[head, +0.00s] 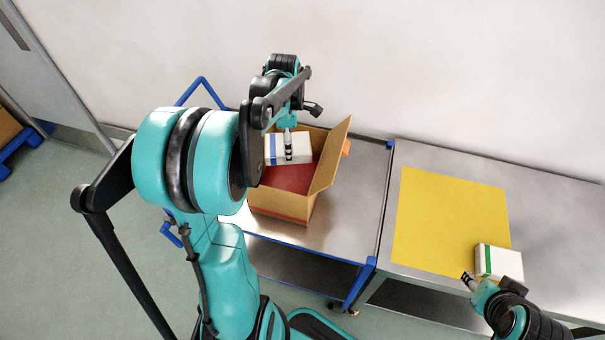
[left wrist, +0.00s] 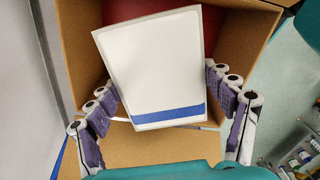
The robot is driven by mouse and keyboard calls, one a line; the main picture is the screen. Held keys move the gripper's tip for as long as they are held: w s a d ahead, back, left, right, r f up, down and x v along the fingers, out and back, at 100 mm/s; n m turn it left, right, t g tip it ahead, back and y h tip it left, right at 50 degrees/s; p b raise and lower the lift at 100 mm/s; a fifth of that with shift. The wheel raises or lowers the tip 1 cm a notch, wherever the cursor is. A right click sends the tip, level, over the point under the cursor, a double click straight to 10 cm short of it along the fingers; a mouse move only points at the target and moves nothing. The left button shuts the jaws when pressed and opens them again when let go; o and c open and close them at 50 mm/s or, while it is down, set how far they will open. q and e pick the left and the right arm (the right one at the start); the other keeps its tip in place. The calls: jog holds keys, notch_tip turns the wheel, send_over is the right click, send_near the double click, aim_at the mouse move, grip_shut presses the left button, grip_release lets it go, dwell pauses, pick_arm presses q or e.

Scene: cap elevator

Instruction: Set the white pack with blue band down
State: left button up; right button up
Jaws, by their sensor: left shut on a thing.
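The white pack with a blue band (head: 300,141) is in my left gripper (head: 288,150), at the mouth of an open cardboard box (head: 275,203). The left wrist view shows the pack (left wrist: 152,66) between the two fingers, its blue band along the edge nearest the camera. The pack sits a little tilted in that view, with the box's red floor (head: 292,179) beyond it. I cannot tell whether the pack touches the box. My right gripper (head: 468,278) is beside a white pack with a green band (head: 506,263); its finger opening is unclear.
The box stands on a metal cart with a blue frame (head: 352,215). To its right is a metal table (head: 560,215) with a yellow mat (head: 440,215), mostly bare. A box flap (head: 331,155) stands up on the right side. A wall runs behind.

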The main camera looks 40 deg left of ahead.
pick_arm(q)
jog(key=shift+w+f, duration=0.15)
jog(key=shift+f, duration=0.15)
jog(key=b, duration=0.4)
send_over(290, 186)
notch_tip(290, 186, down, 13)
jog(key=shift+r, duration=0.1)
notch_tip(290, 186, down, 4)
jog(key=shift+f+b, duration=0.25)
jog(key=shift+b, duration=0.75)
jog(key=shift+d+r, duration=0.1)
jog(key=o, duration=1.4)
jog(key=shift+f, duration=0.2)
jog(key=shift+r, duration=0.1)
